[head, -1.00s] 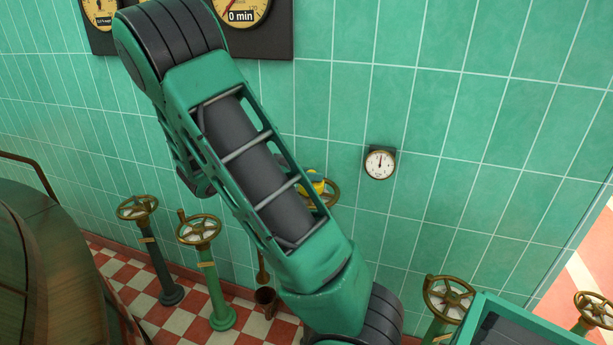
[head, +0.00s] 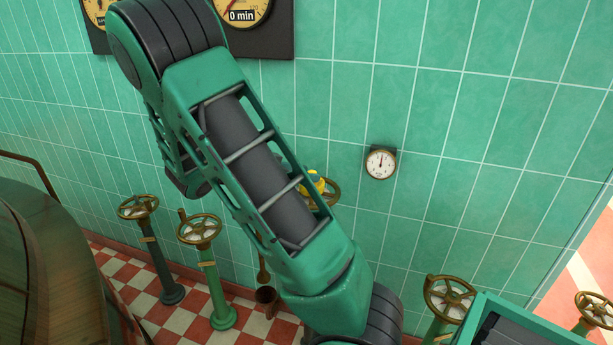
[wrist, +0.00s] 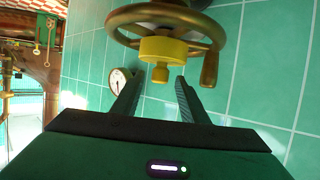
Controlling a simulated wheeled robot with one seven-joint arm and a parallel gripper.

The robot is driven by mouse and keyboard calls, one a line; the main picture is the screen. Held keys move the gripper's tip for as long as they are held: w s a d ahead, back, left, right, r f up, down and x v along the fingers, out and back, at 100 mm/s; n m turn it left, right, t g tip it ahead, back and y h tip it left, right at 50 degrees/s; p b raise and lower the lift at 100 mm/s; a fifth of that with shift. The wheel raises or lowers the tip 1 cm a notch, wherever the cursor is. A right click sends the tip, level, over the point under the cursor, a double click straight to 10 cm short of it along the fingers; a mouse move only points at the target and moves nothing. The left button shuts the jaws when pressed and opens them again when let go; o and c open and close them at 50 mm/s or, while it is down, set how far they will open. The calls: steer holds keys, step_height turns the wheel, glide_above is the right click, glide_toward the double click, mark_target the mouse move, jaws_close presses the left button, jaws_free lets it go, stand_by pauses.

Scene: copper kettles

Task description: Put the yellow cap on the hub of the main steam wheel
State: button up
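The yellow cap (wrist: 163,50) is at the hub of a brass handwheel (wrist: 146,14) in the wrist view, its small knob pointing towards my gripper. I cannot tell whether it is fully seated. My gripper (wrist: 154,84) is open and empty, with its two dark fingers apart, one on each side below the knob. In the head view, part of the yellow cap (head: 314,182) and part of that wheel (head: 331,194) show behind my arm, near the tiled wall. My gripper is hidden in the head view.
More handwheels stand on columns at left (head: 138,206), (head: 199,229) and at right (head: 449,298), (head: 596,309). A small dial (head: 380,163) is on the green wall. A large rounded vessel (head: 45,270) fills the lower left. A crank handle (wrist: 210,68) juts from the wheel beside my right finger.

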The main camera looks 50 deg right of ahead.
steer(key=v, duration=0.9)
steer(key=s+f+n+y, duration=0.45)
steer(key=s+y, duration=0.25)
steer(key=s, duration=0.4)
steer(key=s+a+r+n+t+y, duration=0.2)
steer(key=s+a+n+y, duration=0.4)
steer(key=s+a+n, duration=0.3)
steer(key=s+a+t, duration=0.1)
steer(key=s, duration=0.2)
steer(key=shift+s+a+n, duration=0.25)
steer(key=shift+n, duration=0.1)
